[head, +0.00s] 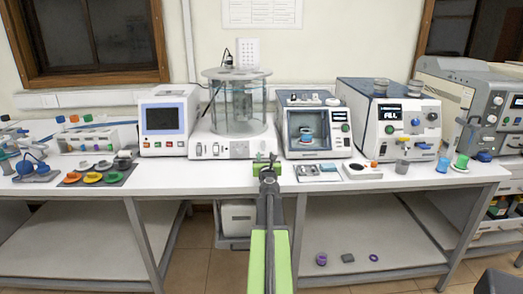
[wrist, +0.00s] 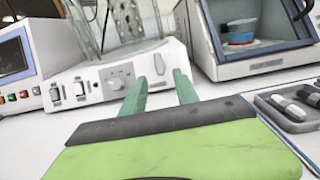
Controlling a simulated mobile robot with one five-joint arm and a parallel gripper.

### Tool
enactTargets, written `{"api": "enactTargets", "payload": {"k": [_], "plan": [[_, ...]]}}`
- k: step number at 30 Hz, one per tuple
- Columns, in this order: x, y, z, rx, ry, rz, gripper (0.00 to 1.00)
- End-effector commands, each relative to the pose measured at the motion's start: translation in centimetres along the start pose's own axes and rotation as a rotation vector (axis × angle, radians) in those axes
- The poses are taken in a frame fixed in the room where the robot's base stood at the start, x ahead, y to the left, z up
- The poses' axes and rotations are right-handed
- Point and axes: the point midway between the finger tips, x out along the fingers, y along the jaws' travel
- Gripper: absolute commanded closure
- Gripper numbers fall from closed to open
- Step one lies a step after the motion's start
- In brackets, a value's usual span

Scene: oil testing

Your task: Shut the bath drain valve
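The glass bath (head: 237,103) stands on a white base (head: 207,149) at the middle of the bench; it also shows in the wrist view (wrist: 112,25). The base front carries two switches (wrist: 67,92) and a round grey knob (wrist: 117,77). I cannot tell which part is the drain valve or its position. My gripper (head: 265,158) is in front of the base's right part, above the bench edge. In the wrist view its two green fingers (wrist: 160,80) are apart with nothing between them. The knob is a little left of and beyond the fingertips, apart from them.
A white device with a screen (head: 163,120) is left of the bath. A grey tray with small items (wrist: 295,106) lies right of my gripper. Bare bench lies in front of the base.

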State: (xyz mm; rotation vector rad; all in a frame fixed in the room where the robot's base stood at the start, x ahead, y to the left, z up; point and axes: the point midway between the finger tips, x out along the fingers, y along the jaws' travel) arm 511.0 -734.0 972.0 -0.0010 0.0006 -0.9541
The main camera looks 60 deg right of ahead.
Motion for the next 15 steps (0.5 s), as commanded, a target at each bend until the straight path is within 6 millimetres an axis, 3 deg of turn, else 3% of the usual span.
{"api": "enactTargets", "payload": {"k": [1,6,10,15], "plan": [[1.9,0.0,0.0,0.0,0.0,0.001,0.64],[5.8,0.1,0.0,0.001,0.0,0.001,0.64],[7.8,0.1,0.0,0.001,0.0,0.001,0.64],[8.8,0.2,0.0,0.001,0.0,0.001,0.64]]}}
